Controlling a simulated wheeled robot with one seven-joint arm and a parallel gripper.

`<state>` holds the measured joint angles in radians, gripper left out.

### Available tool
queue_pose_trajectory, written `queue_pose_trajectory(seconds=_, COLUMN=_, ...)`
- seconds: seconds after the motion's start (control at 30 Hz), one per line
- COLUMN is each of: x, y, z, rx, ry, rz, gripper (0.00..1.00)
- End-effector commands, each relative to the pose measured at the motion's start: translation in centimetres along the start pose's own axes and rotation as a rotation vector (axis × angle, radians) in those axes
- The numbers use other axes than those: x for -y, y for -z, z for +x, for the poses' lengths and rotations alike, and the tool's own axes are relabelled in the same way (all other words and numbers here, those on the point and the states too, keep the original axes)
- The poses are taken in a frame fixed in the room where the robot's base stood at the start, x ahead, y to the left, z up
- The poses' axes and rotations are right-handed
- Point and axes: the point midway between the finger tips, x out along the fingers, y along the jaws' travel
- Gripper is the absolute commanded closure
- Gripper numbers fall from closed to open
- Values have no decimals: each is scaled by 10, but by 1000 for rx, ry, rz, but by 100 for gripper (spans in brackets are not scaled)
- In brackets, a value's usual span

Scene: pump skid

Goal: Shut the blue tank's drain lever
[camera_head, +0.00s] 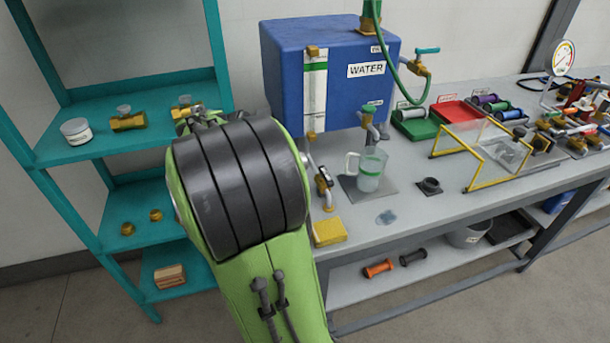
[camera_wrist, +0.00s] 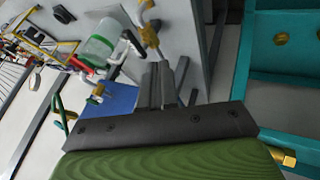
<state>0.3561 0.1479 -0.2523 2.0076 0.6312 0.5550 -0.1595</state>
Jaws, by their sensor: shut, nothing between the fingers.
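The blue tank (camera_head: 335,80), labelled WATER, stands at the back of the grey bench in the head view; part of it shows in the wrist view (camera_wrist: 120,97). A pipe with a brass valve (camera_head: 323,180) runs from under the tank, right of my arm; a grey and brass pipe (camera_wrist: 149,32) lies just beyond my fingertips in the wrist view. A dark lever-like part (camera_wrist: 132,43) is beside it; its exact position is unclear. My gripper (camera_wrist: 160,68) is shut and empty, close to this pipe; contact cannot be told. My arm hides it in the head view.
A mug of water (camera_head: 370,172) stands beneath a teal-handled tap (camera_head: 371,120), right of the valve. A teal shelf (camera_head: 130,150) with brass fittings stands left of my arm.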

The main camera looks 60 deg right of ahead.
Motion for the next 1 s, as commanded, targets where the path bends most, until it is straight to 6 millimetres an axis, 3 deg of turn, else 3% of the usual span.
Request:
queue_pose_trajectory(seconds=0.13, x=1, y=0, z=4, rx=1, ry=0, rz=-1, gripper=100)
queue_pose_trajectory(seconds=0.23, x=1, y=-1, z=18, rx=3, ry=-1, rz=0, gripper=100)
queue_pose_trajectory(seconds=0.63, x=2, y=-3, z=106, rx=5, ry=0, rz=0, gripper=100)
queue_pose_trajectory(seconds=0.8, x=-26, y=-1, z=116, rx=1, ry=1, rz=3, gripper=100)
queue_pose_trajectory(seconds=1.0, x=-34, y=0, z=119, rx=0, ry=2, rz=-2, gripper=100)
